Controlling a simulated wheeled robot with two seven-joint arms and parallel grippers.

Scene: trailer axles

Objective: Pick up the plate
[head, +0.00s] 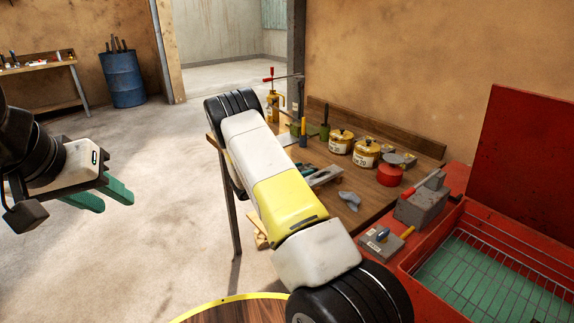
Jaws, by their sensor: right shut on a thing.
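I cannot pick out a plate for certain in the head view. My left gripper (115,198) is at the left, over the bare floor. Its two green fingers are apart with nothing between them. My right arm crosses the middle of the view, in front of the wooden workbench (345,212). My right gripper is out of sight, so whatever it holds does not show.
Yellow tins (366,153), a red round item (389,176) and several tools lie on the workbench. An open red box (422,262) with a wire basket stands at the right. A blue drum (124,80) stands far back. The left floor is clear.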

